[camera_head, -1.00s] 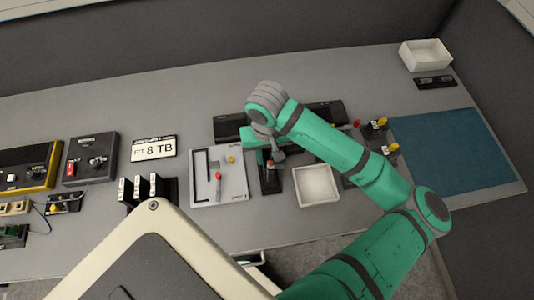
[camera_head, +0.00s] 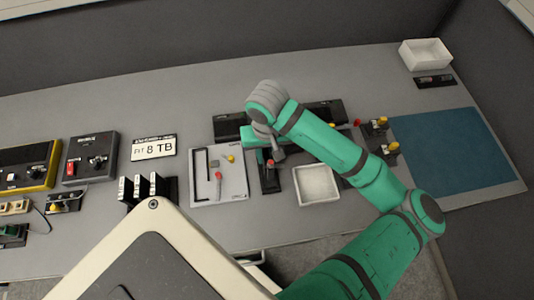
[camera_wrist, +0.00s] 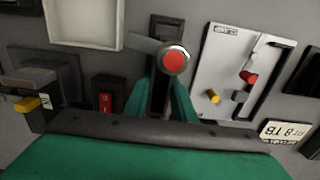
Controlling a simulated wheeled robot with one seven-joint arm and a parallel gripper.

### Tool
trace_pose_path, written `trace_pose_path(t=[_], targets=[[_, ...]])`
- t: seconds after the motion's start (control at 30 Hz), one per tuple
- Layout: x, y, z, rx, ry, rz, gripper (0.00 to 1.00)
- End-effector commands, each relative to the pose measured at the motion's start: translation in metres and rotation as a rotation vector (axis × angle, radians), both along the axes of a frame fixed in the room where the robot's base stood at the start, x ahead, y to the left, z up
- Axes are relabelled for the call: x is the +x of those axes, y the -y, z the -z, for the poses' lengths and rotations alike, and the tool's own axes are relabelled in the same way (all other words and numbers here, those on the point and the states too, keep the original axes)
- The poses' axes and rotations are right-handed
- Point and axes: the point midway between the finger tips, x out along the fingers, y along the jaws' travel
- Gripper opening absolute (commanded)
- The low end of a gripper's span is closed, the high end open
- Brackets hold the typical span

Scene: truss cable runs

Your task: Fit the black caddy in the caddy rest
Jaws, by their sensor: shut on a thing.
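My gripper (camera_wrist: 160,98) is low over the table, with its teal fingers shut on a narrow dark thing between them. A grey knob with a red round end (camera_wrist: 174,59) and a flat grey arm (camera_wrist: 146,44) show just beyond the fingertips. In the head view this grey part (camera_head: 279,155) is beside a black base (camera_head: 270,184), which also shows in the wrist view (camera_wrist: 166,24). The fingertips are hidden behind my arm in the head view. Several upright black caddies with white labels (camera_head: 139,186) stand at the left. I cannot tell whether the held thing is the black caddy or touches the base.
A white panel with a red-tipped lever (camera_head: 218,186) lies left of the black base, and a white tray (camera_head: 315,199) lies right of it. A long black bar (camera_head: 228,129) is behind. A blue mat (camera_head: 450,155) is clear.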

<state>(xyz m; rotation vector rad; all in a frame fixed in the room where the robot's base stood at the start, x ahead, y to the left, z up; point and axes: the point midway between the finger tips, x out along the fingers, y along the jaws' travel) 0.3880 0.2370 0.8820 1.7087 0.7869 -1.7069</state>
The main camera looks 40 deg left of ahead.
Motion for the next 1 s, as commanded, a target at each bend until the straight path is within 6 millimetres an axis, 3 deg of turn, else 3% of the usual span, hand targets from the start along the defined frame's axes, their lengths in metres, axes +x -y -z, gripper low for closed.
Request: trace_pose_path(t=[1.0], targets=[[-0.001,0.0,0.013,0.001,-0.001,0.0,0.02]])
